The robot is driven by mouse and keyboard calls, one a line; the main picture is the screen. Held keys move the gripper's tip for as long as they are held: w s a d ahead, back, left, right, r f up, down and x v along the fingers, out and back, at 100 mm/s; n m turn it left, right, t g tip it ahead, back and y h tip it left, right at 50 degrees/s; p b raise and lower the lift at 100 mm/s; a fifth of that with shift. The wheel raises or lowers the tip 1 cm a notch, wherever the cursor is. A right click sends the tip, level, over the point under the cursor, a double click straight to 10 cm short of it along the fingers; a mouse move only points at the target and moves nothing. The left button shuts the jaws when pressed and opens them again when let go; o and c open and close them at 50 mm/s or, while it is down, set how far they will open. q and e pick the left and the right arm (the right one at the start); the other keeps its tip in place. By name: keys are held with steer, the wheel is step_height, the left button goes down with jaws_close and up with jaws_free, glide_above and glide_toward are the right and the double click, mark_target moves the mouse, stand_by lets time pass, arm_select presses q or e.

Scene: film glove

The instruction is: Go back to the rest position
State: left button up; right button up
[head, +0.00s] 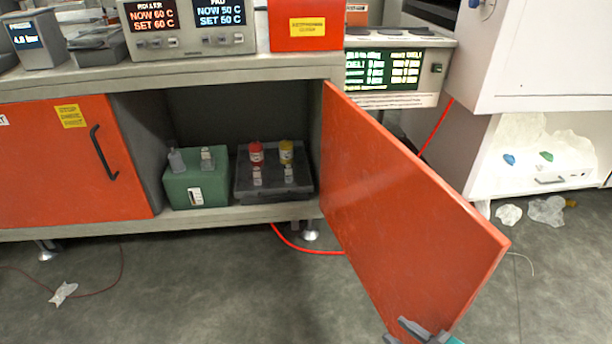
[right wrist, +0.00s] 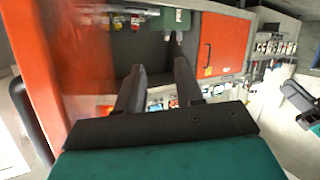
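My right gripper (head: 402,334) shows at the bottom edge of the head view, beside the lower outer corner of the open orange cabinet door (head: 410,200). Only its dark fingers and a bit of teal show there. In the right wrist view, its two dark fingers (right wrist: 158,85) stand apart with nothing between them. The orange door (right wrist: 35,60) is at the left of that view; I cannot tell whether the gripper touches it. My left gripper is not seen in the head view.
The open cabinet holds a green box (head: 197,185) and a dark tray (head: 272,180) with red-capped and yellow-capped bottles. A closed orange door (head: 70,160) is at left. A white cabinet (head: 540,150) stands at right. A red cable (head: 300,245) runs over the floor, which is otherwise mostly clear.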

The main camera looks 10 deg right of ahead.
steer(key=a+r+m+g+h, duration=0.2)
steer(key=a+r+m, duration=0.2)
steer(key=a+r, duration=0.55)
arm_select(q)
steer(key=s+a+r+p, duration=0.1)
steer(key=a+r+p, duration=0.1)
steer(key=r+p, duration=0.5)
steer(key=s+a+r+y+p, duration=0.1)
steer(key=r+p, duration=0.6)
steer(key=p, duration=0.7)
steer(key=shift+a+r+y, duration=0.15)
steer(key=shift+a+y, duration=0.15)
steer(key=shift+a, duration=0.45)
arm_select(e)
step_height(320, 180, up, 12)
steer(key=s+d+h, duration=0.2)
steer(key=shift+s+d+m, duration=0.2)
steer(key=shift+d+m, duration=0.1)
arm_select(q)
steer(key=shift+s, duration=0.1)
